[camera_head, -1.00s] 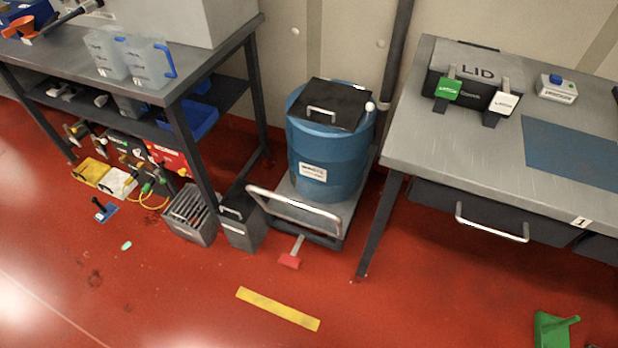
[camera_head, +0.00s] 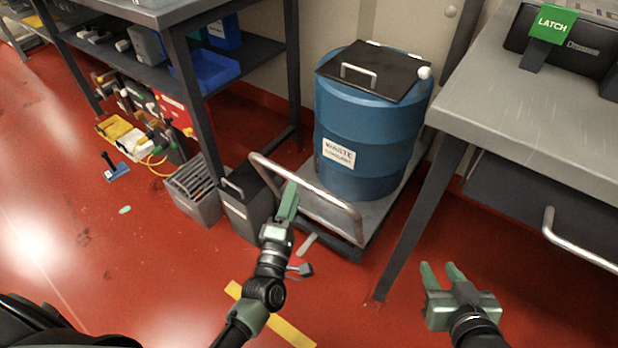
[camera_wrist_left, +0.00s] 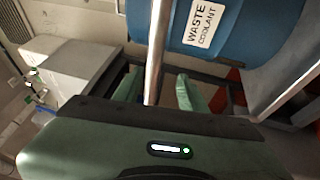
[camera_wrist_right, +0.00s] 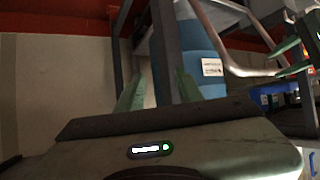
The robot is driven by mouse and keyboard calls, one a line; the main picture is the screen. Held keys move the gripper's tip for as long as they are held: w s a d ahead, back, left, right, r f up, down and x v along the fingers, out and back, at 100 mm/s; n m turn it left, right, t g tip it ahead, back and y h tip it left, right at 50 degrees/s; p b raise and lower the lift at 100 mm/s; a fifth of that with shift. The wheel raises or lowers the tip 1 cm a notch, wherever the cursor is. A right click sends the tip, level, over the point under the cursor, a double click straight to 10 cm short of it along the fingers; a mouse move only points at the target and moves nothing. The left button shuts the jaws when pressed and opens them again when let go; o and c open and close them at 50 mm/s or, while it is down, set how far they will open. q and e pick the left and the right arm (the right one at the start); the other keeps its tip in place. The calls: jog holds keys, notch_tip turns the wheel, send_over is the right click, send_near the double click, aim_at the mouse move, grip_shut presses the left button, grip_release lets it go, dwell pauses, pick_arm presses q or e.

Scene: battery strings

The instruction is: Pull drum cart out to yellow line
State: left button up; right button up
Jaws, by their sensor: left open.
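The blue waste coolant drum (camera_head: 385,160) stands upright on the low cart (camera_head: 376,216), between the shelf and the bench. The cart's pale handle bar (camera_head: 326,197) faces the front. My left gripper (camera_head: 288,200) is open at the handle's left half; in the left wrist view the bar (camera_wrist_left: 157,55) passes between its fingers. The yellow line (camera_head: 291,333) lies on the floor in front, partly behind my left arm. My right gripper (camera_head: 443,274) is open and empty, right of the cart by the bench leg. The red pedal pad seen earlier is not visible.
A grey bin (camera_head: 243,212) and a slotted crate (camera_head: 193,191) stand close left of the cart. The bench leg (camera_head: 420,220) stands close on its right. Red floor (camera_head: 150,265) is open at front left.

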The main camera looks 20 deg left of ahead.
pick_arm(q)
jog(key=w+r+b, duration=0.1)
jog(key=w+r, duration=0.1)
jog(key=w, duration=0.6)
jog(key=shift+a+r+n, duration=0.15)
jog(key=shift+a+n, duration=0.1)
jog(key=shift+n, duration=0.05)
grip_shut()
pick_arm(e)
notch_tip(320, 180, up, 7)
jog(key=w+a+t+y, duration=0.1)
jog(key=w+t, duration=0.2)
jog(key=shift+a+f+t, duration=0.15)
jog(key=shift+a+t, duration=0.1)
jog(key=shift+t, duration=0.15)
